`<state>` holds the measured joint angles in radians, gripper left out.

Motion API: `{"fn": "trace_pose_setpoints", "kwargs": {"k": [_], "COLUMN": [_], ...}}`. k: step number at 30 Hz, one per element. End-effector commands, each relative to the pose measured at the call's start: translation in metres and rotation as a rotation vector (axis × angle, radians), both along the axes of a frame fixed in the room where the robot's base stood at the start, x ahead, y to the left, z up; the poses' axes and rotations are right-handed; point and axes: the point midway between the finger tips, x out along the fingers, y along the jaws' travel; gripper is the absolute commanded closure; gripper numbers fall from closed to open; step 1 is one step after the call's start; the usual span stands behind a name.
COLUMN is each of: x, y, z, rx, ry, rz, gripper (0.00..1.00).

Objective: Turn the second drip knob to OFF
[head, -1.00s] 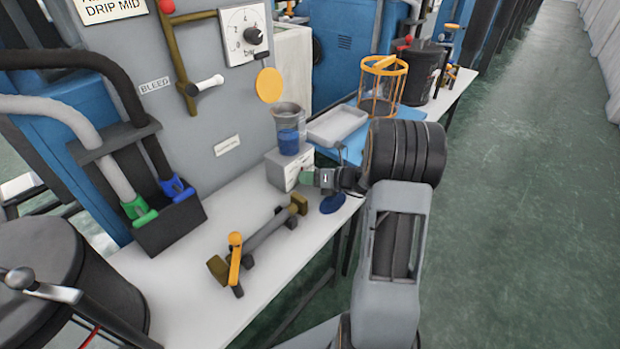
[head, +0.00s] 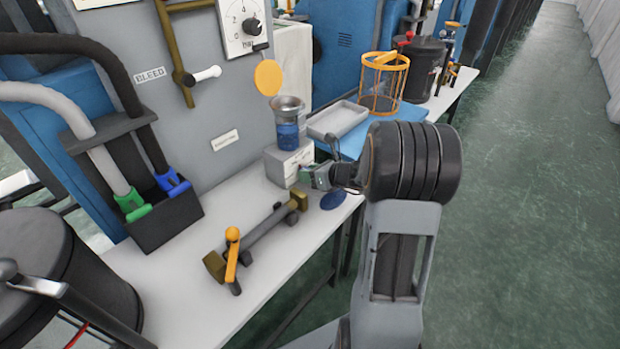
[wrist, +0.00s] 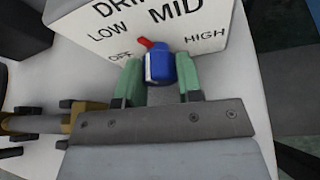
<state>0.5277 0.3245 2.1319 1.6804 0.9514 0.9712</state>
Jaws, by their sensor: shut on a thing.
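The white drip box (head: 285,165) stands on the bench. In the wrist view its lettered face (wrist: 115,22) reads OFF, LOW, MID and HIGH. The blue drip knob (wrist: 160,70) with a white mark sits between the green fingers of my gripper (wrist: 158,88), which is shut on it. The knob's red pointer (wrist: 150,42) points up and left, between LOW and MID. In the head view my gripper (head: 308,174) is at the right side of the box, and the knob is hidden there.
A white tray (head: 338,118) and orange wire basket (head: 383,82) are behind. A brass-ended bar with an orange handle (head: 232,255) lies on the bench (head: 180,280). The green floor (head: 520,200) at right is clear.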

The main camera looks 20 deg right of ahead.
Motion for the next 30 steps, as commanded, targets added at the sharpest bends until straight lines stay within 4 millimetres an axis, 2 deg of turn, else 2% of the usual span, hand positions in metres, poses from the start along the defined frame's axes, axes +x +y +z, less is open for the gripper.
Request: {"fn": "trace_pose_setpoints", "kwargs": {"k": [1, 18, 30], "x": [-0.0004, -0.0010, -0.0011], "y": [0.0015, 0.0029, 0.0028], "z": [-0.0053, -0.0079, -0.0044], "rx": [-0.041, -0.494, -0.664], "ry": [-0.021, -0.229, -0.303], "rz": [0.003, 0.004, 0.003], "gripper": [0.90, 0.90, 0.90]}}
